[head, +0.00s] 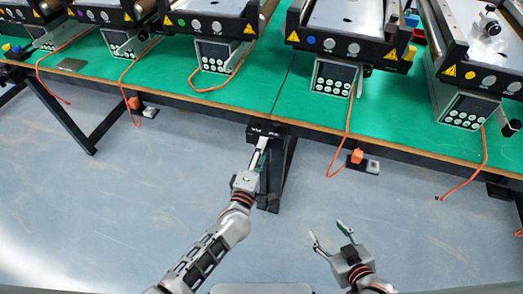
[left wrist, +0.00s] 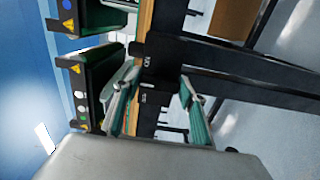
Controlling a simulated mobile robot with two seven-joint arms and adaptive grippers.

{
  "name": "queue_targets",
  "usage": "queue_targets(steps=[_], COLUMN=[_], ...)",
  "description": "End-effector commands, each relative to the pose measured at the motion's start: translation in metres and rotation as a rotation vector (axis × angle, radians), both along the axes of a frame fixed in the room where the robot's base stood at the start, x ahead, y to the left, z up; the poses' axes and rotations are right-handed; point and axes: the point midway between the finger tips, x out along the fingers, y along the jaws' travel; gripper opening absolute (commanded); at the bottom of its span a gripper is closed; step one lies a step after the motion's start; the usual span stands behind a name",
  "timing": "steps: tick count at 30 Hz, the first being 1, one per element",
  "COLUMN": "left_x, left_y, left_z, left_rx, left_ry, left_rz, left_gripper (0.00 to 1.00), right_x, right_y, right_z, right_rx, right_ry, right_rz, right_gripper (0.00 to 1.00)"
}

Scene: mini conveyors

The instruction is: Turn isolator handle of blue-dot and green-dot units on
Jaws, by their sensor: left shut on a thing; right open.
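The green-dot unit (head: 205,25) and the blue-dot unit (head: 345,45) are conveyors standing on the green bench. A black isolator box (head: 265,130) hangs under the bench's front edge, between them in the picture. In the left wrist view, the box (left wrist: 155,65) carries light ON and OFF lettering. My left gripper (head: 263,153) reaches up to this box. It is shut on the isolator handle, which is mostly hidden; its fingers flank the box's face in the left wrist view (left wrist: 158,100). My right gripper (head: 331,238) is open and empty, low over the floor.
The green bench top (head: 285,85) carries several conveyors with control boxes. Orange cables hang over its edge, with orange plugs (head: 356,156) below. A dark bench leg (head: 275,175) stands beneath the isolator box. The blue-grey floor (head: 150,190) is clear.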

Motion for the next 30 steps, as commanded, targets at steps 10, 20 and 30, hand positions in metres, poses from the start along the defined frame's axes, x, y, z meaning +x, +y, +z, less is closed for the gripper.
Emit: queue_targets(steps=[10, 20, 30], left_x=[0.0, 0.0, -0.035], left_y=[0.0, 0.0, 0.011], left_z=[-0.001, 0.0, -0.002], left_rx=[0.008, 0.005, 0.005], left_ry=[-0.001, -0.001, 0.002], left_rz=[-0.002, -0.001, -0.001], left_gripper=[0.49, 0.58, 0.58], right_x=[-0.002, -0.003, -0.002], right_y=[-0.001, -0.001, -0.001], right_z=[-0.003, -0.005, -0.003], right_rx=[-0.002, -0.004, -0.003], right_ry=[0.006, 0.009, 0.006], right_rz=[-0.001, -0.001, 0.0], right_gripper=[0.57, 0.57, 0.57])
